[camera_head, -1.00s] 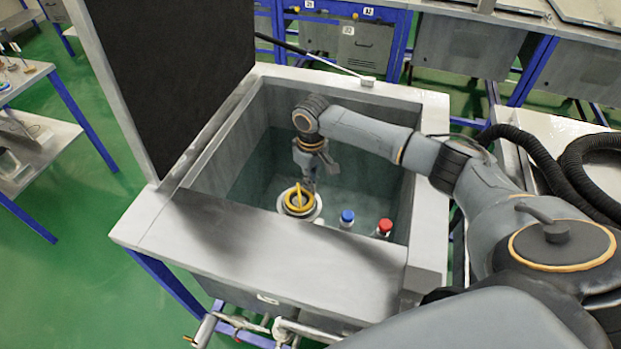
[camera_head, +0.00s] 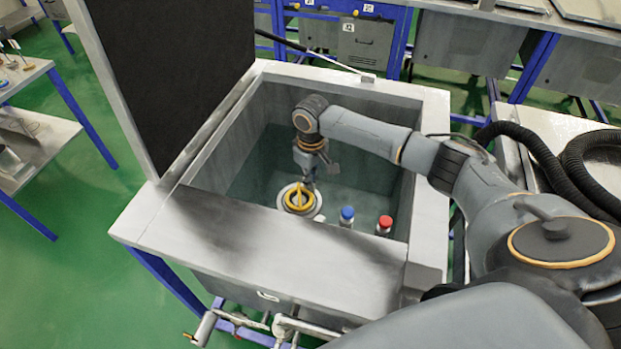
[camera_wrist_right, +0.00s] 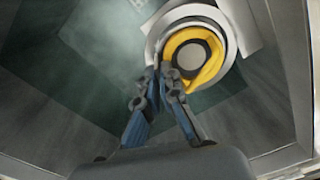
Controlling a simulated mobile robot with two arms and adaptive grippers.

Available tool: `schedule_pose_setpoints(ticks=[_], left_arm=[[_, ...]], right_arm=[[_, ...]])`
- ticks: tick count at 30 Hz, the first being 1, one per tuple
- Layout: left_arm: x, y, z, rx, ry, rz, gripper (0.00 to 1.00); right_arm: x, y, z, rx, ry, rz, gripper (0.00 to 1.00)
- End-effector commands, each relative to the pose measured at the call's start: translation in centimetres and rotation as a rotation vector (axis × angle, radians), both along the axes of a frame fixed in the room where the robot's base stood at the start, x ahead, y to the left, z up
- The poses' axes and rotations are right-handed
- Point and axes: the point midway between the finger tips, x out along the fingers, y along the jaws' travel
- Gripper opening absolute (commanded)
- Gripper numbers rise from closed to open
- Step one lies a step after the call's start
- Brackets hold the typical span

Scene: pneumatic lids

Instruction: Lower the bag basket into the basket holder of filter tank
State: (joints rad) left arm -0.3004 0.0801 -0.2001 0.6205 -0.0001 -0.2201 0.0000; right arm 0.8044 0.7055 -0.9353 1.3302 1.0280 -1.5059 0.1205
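The bag basket (camera_head: 290,201) shows as a yellow ring with a raised yellow handle. It sits within the pale round rim of the filter tank's holder (camera_head: 317,211), down inside the grey basin. In the right wrist view the yellow basket ring (camera_wrist_right: 212,66) lies inside the light round rim (camera_wrist_right: 238,42). My right gripper (camera_head: 309,186) reaches down into the basin. Its fingertips (camera_wrist_right: 163,72) come together at the ring's near-left edge, and it appears shut on the basket there. The exact grip point and the basket's lower part are hidden. My left gripper is not in view.
A blue-capped bottle-like fitting (camera_head: 347,215) and a red-capped one (camera_head: 384,224) stand right of the holder. The basin's wide front rim (camera_head: 270,244) and a raised dark lid (camera_head: 170,70) at left border the opening. The basin's back floor is clear.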

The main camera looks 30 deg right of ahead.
Motion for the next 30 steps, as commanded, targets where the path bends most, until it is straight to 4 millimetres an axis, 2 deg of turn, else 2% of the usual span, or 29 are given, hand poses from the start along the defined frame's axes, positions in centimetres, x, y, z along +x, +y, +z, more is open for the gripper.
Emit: schedule_pose_setpoints(ticks=[2,7,15,19,23,30], left_arm=[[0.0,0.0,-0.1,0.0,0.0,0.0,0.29],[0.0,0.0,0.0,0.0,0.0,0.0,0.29],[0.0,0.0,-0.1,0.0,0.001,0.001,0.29],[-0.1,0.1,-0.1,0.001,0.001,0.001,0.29],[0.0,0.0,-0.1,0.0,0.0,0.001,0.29],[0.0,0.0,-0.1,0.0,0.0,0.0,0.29]], right_arm=[[0.1,0.0,-0.1,0.002,-0.002,0.0,0.0],[0.1,0.0,-0.1,0.001,-0.002,0.0,0.32],[0.0,0.0,-0.2,0.0,0.001,0.0,0.32],[0.0,0.0,0.5,-0.001,-0.001,0.0,0.32],[0.1,-0.1,2.6,0.0,-0.005,0.0,0.32],[0.2,-0.1,7.8,0.001,-0.005,0.0,0.32]])
